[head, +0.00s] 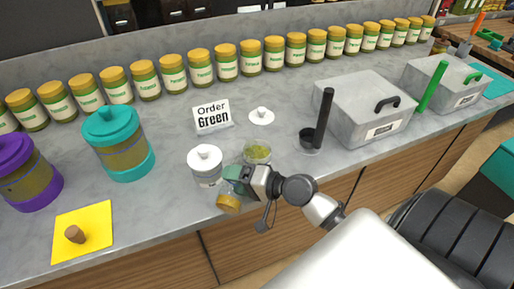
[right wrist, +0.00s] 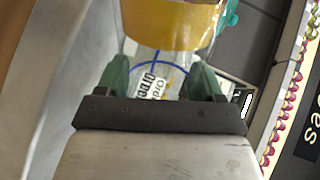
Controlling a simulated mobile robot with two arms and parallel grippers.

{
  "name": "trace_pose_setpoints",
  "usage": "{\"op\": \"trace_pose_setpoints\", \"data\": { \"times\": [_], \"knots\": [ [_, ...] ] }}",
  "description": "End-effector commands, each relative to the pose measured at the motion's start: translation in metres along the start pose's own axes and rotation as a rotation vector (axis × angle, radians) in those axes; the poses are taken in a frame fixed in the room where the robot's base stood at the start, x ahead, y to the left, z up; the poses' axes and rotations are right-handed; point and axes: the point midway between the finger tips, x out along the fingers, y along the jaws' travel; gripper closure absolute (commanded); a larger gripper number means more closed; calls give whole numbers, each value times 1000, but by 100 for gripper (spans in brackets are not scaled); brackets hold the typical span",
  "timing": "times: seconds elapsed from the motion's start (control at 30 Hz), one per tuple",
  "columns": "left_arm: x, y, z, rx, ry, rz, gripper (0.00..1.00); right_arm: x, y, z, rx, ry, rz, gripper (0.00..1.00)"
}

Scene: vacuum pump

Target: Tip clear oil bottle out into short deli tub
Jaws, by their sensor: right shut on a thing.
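My right gripper (head: 236,180) is shut on a clear bottle (head: 224,190) with an amber-yellow end, near the counter's front edge. In the right wrist view the bottle (right wrist: 160,58) sits between my two green fingers (right wrist: 160,82), with its yellow part (right wrist: 172,22) beyond them. The bottle looks tilted; I cannot tell where its mouth points. A short clear tub (head: 257,152) with yellow-green contents stands on the counter just behind and right of the gripper, apart from the bottle. My left gripper is not in view.
A white-lidded jar (head: 205,162) stands close behind the bottle. An order sign reading Green (head: 211,116) and a white lid (head: 262,116) lie behind. A black-handled cup (head: 310,139) and a grey bin (head: 362,105) are right. A teal canister (head: 118,143) stands left.

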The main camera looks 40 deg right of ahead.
Motion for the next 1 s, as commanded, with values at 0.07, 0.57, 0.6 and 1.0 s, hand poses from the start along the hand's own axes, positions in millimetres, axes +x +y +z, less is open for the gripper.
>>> {"op": "trace_pose_setpoints", "data": {
  "times": [0.07, 0.57, 0.6, 1.0],
  "knots": [
    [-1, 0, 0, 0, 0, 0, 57, 0, -1, -1, 9, -2, -1, 65],
    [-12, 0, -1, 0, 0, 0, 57, -2, -7, -3, 64, -17, -1, 65],
    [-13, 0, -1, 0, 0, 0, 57, -2, -8, -3, 68, -18, -1, 65],
    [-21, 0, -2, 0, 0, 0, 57, -3, -13, -4, 111, -29, -2, 65]
  ]
}}
